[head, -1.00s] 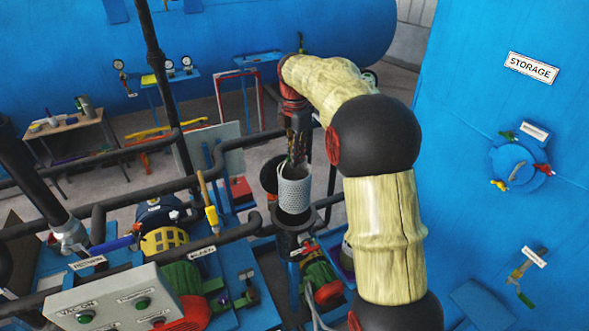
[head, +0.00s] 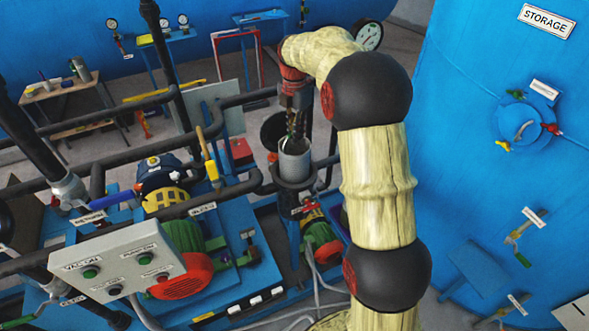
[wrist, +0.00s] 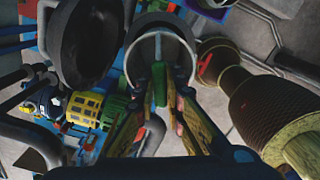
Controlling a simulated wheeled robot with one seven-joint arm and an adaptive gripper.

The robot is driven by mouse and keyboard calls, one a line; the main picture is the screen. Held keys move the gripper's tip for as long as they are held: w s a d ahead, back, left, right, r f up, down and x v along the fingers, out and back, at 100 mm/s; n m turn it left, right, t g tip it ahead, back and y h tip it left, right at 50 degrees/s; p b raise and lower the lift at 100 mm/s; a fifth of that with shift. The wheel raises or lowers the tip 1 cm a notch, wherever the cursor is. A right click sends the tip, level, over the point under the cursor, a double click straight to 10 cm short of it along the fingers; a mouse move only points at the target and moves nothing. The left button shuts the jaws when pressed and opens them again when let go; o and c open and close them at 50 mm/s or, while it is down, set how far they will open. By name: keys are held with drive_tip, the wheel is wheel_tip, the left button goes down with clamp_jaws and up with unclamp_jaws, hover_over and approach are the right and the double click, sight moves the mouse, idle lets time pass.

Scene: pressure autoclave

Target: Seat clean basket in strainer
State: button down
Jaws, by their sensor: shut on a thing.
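The clean basket (head: 295,162) is a light grey perforated cylinder, upright at the strainer mouth in the head view. Its lower part is hidden inside the dark strainer body (head: 294,184); its upper part stands above the rim. My gripper (head: 292,138) is directly above, pointing down, shut on the basket's handle. In the wrist view the basket's round rim (wrist: 137,52) and crossbar lie ahead of my gripper (wrist: 160,92), with a green piece between the fingertips. I cannot tell how deep the basket sits.
A dark round open lid or vessel (wrist: 88,45) stands close beside the strainer, left in the wrist view. Black pipes (head: 235,185) run left of the strainer. A control box (head: 130,268) and a red-and-green motor (head: 185,270) are at lower left. The blue storage tank (head: 470,130) fills the right.

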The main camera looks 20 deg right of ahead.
sight(294, 168)
wheel_tip(294, 168, down, 17)
drive_tip(key=shift+r+p, duration=0.1)
drive_tip(key=shift+p, duration=0.7)
drive_tip(key=shift+f, duration=0.25)
drive_tip(key=c, duration=2.2)
unclamp_jaws()
drive_tip(key=shift+c, duration=0.2)
drive_tip(key=o, duration=0.4)
drive_tip(key=shift+c, duration=0.2)
drive_tip(key=shift+r, duration=0.15)
